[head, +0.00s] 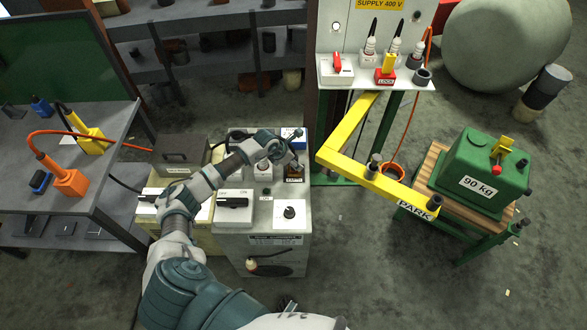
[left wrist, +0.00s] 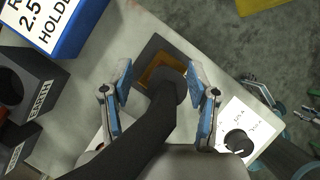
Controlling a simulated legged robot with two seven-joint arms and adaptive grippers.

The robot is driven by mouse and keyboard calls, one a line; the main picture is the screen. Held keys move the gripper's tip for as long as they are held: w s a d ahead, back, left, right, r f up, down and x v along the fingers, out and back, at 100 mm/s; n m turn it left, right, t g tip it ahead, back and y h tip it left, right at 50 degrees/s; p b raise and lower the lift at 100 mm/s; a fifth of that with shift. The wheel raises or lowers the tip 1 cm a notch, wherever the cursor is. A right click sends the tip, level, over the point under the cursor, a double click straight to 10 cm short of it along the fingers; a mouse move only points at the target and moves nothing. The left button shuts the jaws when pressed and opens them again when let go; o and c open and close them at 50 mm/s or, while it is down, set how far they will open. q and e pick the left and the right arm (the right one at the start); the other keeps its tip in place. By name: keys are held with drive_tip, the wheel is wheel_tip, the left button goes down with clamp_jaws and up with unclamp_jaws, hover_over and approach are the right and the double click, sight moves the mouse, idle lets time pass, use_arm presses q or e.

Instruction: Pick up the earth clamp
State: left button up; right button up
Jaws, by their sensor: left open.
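In the left wrist view a dark, curved piece with a rounded end (left wrist: 170,88), likely the earth clamp, reaches between my left fingers, above a brown plate (left wrist: 160,68) with a dark border. My left gripper (left wrist: 162,98) is open, with one blue-padded finger on each side of it; I cannot tell whether they touch it. In the head view my left gripper (head: 287,158) is over the back right of the grey cabinet, near a small block labelled EARTH (head: 294,180). The clamp is not clearly visible there. Dark tips at the head view's bottom edge may be my right gripper (head: 288,303).
A yellow PARK arm (head: 375,180) and the green 90 kg block (head: 485,172) are right. A shelf bench (head: 85,160) is left.

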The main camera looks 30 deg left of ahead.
use_arm(q)
drive_tip(key=shift+d+r, duration=0.1)
drive_tip(key=shift+d, duration=0.2)
clamp_jaws()
drive_tip(key=shift+r, duration=0.1)
drive_tip(key=shift+a, duration=0.15)
